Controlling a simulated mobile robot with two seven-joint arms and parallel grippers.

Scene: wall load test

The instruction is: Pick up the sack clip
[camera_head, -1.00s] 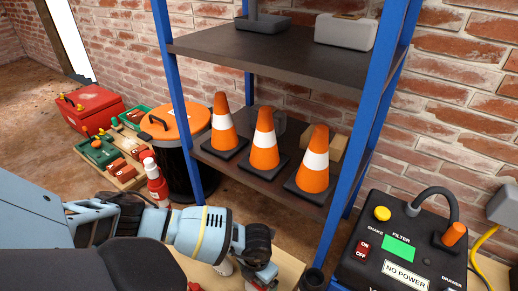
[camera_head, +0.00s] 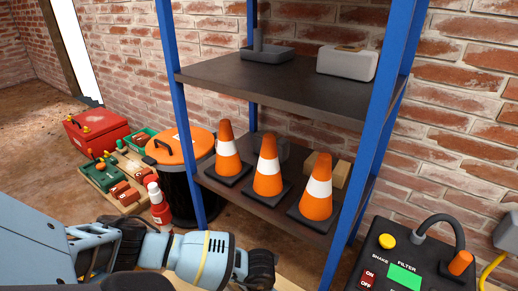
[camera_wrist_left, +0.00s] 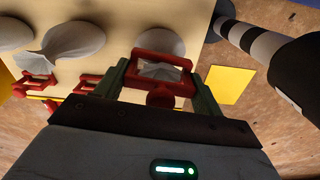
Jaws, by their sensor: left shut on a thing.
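A red sack clip (camera_wrist_left: 158,62) is in the middle of the left wrist view, with pale gathered material showing inside its frame. My left gripper (camera_wrist_left: 160,84) has its dark green fingers on either side of the clip and is shut on it. Whether the clip is still around a sack neck, I cannot tell. In the head view my left arm comes in from the left, and its gripper is below the picture edge. My right gripper is in no view.
In the left wrist view, grey sacks (camera_wrist_left: 75,40) and other red clips (camera_wrist_left: 35,84) lie left on a cream board (camera_wrist_left: 118,20). A yellow square (camera_wrist_left: 230,85) and a black-and-white striped post (camera_wrist_left: 268,43) are right. Traffic cones (camera_head: 267,172) stand on a shelf (camera_head: 225,187).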

